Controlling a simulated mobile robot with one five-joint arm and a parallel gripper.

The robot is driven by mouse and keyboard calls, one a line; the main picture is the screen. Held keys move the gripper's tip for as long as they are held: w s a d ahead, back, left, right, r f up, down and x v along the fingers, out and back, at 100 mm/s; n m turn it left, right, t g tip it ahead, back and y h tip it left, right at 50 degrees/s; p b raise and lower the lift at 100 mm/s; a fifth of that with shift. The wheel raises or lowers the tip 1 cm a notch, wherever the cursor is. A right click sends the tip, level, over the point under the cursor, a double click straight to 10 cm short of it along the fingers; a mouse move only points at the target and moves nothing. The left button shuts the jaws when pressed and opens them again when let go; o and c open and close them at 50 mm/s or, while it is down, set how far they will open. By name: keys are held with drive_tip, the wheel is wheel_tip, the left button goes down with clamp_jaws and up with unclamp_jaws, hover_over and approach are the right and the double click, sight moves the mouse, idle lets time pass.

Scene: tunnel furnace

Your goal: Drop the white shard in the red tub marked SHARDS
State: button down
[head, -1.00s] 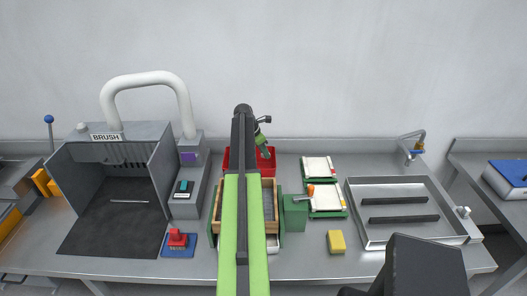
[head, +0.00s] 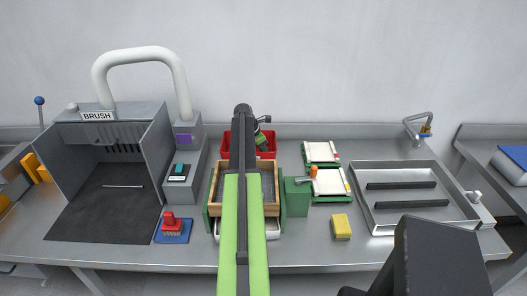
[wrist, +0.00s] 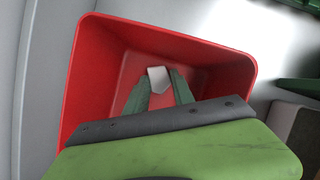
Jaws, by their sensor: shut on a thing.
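The red tub (head: 266,145) stands at the back of the bench, partly hidden behind my arm in the head view. Its marking cannot be read. In the wrist view the red tub (wrist: 98,62) lies below and around my gripper (wrist: 158,82), which points into its opening. The white shard (wrist: 158,77) is pinched between the two green fingertips, in front of the tub's inside. How far it is above the tub floor cannot be told. My gripper (head: 262,138) also shows over the tub in the head view, but the shard is hidden there.
A wooden-framed sieve (head: 270,206) stands in front of the tub. A green block (head: 297,197) and boards with white sheets (head: 321,152) are to its right. The brush hood (head: 110,150) is at left, a metal tray (head: 400,221) at right.

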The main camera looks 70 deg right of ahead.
drive_tip(key=c, duration=1)
unclamp_jaws()
drive_tip(key=p+v, duration=1.6)
drive_tip(key=v, duration=0.1)
drive_tip(key=shift+r, duration=0.25)
drive_tip(key=shift+f, duration=0.1)
